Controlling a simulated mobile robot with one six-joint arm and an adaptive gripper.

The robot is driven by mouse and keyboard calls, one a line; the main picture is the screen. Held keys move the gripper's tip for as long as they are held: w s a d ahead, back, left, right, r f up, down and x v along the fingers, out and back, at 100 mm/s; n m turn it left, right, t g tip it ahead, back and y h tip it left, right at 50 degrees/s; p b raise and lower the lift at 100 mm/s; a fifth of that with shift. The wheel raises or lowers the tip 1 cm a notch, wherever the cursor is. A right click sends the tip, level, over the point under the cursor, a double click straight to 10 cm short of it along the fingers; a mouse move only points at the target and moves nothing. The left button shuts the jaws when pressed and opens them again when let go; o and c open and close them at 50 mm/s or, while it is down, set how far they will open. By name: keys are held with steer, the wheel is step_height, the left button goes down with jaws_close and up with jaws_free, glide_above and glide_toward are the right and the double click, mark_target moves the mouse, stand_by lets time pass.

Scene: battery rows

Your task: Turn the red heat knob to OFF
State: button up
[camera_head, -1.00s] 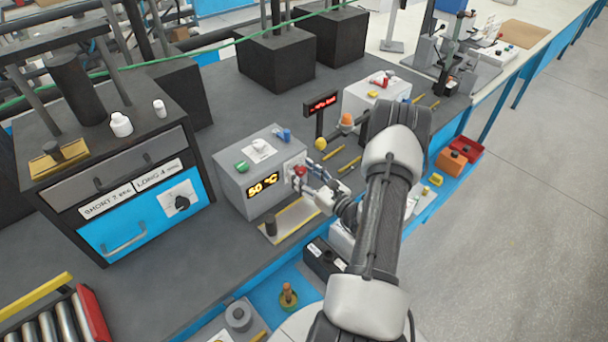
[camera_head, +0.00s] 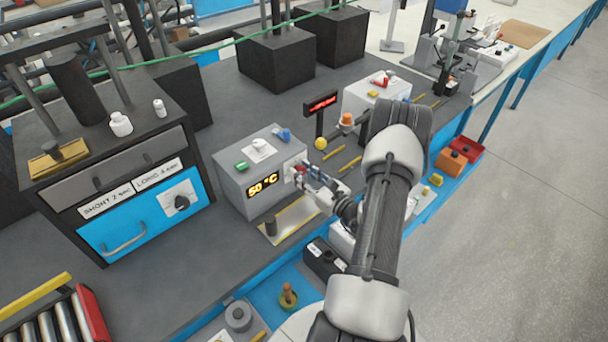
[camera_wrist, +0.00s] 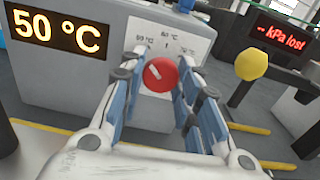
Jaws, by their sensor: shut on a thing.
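The red heat knob (camera_wrist: 160,74) is on the front panel of a grey box (camera_head: 232,187). In the wrist view its white pointer mark tilts to the upper left, and the plate above it carries temperature labels too small to read fully. The box's display (camera_wrist: 56,32) reads 50 °C. My gripper (camera_wrist: 158,88) has its two blue-padded fingers on either side of the knob and is shut on it. In the head view the knob (camera_head: 299,170) is partly hidden by my fingers.
A green button (camera_head: 241,166) and a blue part (camera_head: 283,135) sit on top of the box. A yellow ball-topped post (camera_wrist: 251,64) and a red-lettered display (camera_wrist: 283,38) stand to the right. A yellow-edged plate (camera_head: 292,218) lies in front of the box.

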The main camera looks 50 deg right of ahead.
steer(key=n+b, duration=0.2)
steer(key=n, duration=0.2)
steer(key=shift+f+b, duration=0.1)
steer(key=shift+b, duration=0.3)
steer(key=shift+d+n+b, duration=0.1)
steer(key=shift+n+b, duration=1.3)
steer(key=shift+n, duration=0.9)
steer(key=o, duration=1.1)
steer(key=shift+c, duration=0.2)
steer(key=s+a, duration=0.1)
steer(key=s, duration=1.1)
steer(key=shift+a, duration=0.2)
